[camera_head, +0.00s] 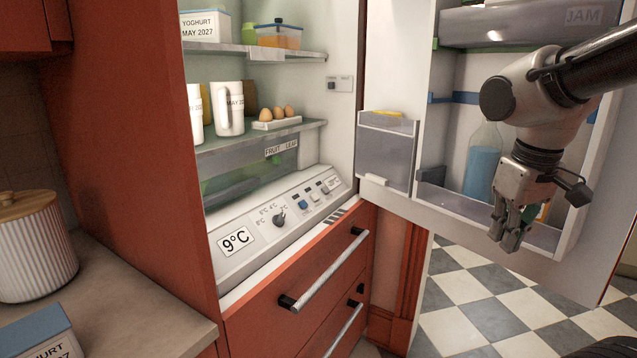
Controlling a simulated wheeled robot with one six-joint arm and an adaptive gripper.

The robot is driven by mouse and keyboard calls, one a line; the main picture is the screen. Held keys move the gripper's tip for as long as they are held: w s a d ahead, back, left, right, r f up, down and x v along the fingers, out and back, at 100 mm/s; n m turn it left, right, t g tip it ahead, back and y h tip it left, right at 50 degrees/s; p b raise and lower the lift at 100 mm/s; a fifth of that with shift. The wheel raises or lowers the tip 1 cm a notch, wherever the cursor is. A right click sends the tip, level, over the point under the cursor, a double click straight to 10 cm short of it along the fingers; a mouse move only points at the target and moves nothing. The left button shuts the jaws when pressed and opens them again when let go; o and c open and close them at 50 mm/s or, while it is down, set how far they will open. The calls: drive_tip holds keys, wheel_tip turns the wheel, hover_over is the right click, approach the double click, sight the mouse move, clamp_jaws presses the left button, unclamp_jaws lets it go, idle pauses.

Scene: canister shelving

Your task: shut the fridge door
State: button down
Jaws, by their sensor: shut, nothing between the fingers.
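The fridge door (402,188) stands wide open on the right, its inner side with shelves facing me. The fridge interior (340,110) is open to view on the left. My gripper (506,243) hangs down in front of the door's lower shelf and is shut and empty. It overlaps the shelf's front in the picture; I cannot tell whether it touches the door. A bottle of blue liquid (482,165) stands in the door's lower shelf, just left of my gripper. The door's outer side is hidden.
Inside the fridge are a yoghurt box (205,27), white jugs (229,108) and eggs on a tray (276,118). Red drawers with a bar handle (325,272) are below. A counter (135,310) with a ribbed canister (35,248) is at left. Checkered floor (480,300) lies under the door.

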drive_tip(key=s+d+r+m+t, duration=0.1)
drive_tip(key=s+d+m+t, duration=0.1)
drive_tip(key=s+d, duration=0.2)
drive_tip(key=shift+s+d+r+m, duration=0.2)
drive_tip(key=shift+s+m, duration=0.2)
drive_tip(key=shift+s, duration=0.75)
